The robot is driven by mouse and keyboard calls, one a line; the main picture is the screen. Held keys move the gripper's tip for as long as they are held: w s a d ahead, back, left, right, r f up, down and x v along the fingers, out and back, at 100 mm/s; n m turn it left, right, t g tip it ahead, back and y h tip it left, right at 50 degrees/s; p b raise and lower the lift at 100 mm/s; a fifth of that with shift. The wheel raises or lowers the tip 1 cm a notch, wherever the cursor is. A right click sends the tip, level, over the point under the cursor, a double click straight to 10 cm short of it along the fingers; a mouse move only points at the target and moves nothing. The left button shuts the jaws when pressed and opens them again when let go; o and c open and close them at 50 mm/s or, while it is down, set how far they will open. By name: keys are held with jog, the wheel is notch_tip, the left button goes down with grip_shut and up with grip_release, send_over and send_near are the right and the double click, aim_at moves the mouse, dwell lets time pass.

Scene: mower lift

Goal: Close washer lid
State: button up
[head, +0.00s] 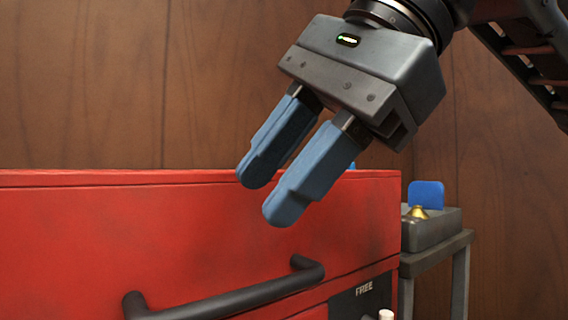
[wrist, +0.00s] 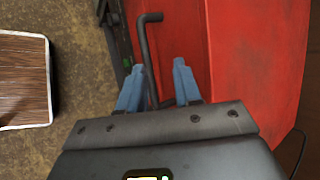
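A large red panel (head: 180,235), which appears to be the washer lid, fills the lower left of the head view; red also fills the right of the wrist view (wrist: 260,70). A black bar handle (head: 225,304) is fixed low on its face. The handle also shows in the wrist view (wrist: 145,45), passing between the fingers in the picture. My gripper (head: 266,197) has its two blue fingers spread, with nothing visible between them. In the head view it is above the handle, against the panel's upper part. I cannot tell how far the lid is open, or whether the fingers touch it.
A dark panel marked FREE (head: 363,300) lies under the red panel's right end. A grey stand (head: 438,250) with a blue plate (head: 426,194) and brass piece is at the right. A wooden-topped item (wrist: 22,80) lies left in the wrist view, with open floor (wrist: 80,60) beside it.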

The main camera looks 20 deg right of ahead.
jog(key=shift+o, duration=0.5)
jog(key=p+v, duration=0.2)
jog(key=v, duration=0.5)
jog(key=shift+d+r+p, duration=0.2)
jog(key=shift+r+p, duration=0.05)
jog(key=shift+p, duration=0.05)
jog(key=shift+s, duration=0.15)
